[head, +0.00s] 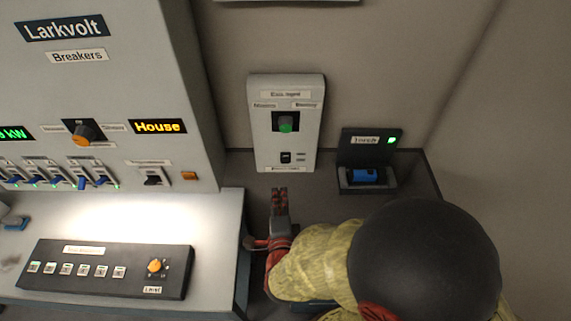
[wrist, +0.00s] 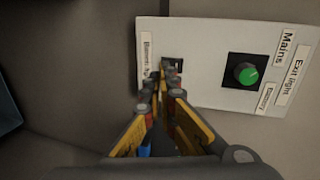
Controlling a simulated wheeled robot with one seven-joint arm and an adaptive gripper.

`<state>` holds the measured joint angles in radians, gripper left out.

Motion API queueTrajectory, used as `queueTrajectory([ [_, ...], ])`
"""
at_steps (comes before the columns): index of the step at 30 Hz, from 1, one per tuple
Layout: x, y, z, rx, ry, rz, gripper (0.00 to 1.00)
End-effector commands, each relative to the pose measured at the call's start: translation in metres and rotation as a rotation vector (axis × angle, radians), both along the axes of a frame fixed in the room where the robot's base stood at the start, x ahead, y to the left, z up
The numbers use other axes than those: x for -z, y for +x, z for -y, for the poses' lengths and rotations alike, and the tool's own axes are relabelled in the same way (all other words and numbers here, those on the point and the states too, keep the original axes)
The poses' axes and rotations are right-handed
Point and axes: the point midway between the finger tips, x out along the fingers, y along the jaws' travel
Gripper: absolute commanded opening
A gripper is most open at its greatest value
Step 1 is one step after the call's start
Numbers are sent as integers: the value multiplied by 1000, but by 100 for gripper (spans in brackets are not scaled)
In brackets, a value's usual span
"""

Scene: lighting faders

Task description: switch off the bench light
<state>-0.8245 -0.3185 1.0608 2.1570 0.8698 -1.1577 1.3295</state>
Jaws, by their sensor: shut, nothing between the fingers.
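A pale wall panel (head: 285,150) carries a green knob (head: 285,122) and, below it, a small black switch (head: 286,157) above a label too small to read for certain. My gripper (head: 279,191) is shut and empty, just below this panel in the head view. In the wrist view, my gripper's fingertips (wrist: 166,82) are together in front of the small switch (wrist: 172,68) and partly hide it. I cannot tell whether they touch it. The green knob (wrist: 246,74) is to their right there. The bench top (head: 150,218) at left is brightly lit.
A grey breaker cabinet (head: 190,100) with several blue-handled switches stands at left. A black control box (head: 105,268) with an orange knob lies on the bench. A black box with a blue item (head: 367,176) and green lamp sits right of the wall panel.

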Motion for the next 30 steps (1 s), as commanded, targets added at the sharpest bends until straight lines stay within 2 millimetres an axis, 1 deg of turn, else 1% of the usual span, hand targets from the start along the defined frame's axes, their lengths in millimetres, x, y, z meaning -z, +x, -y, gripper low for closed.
queueTrajectory([
  [1, 1, -6, 2, 12, 8, 24, 0],
  [3, 1, -12, 6, 32, 24, 63, 0],
  [7, 0, -20, 12, 53, 42, 110, 0],
  [19, -1, -22, 15, 61, 50, 130, 0],
  [25, 0, -14, 15, 62, 49, 129, 0],
  [30, 2, 6, 17, 65, 49, 130, 0],
])
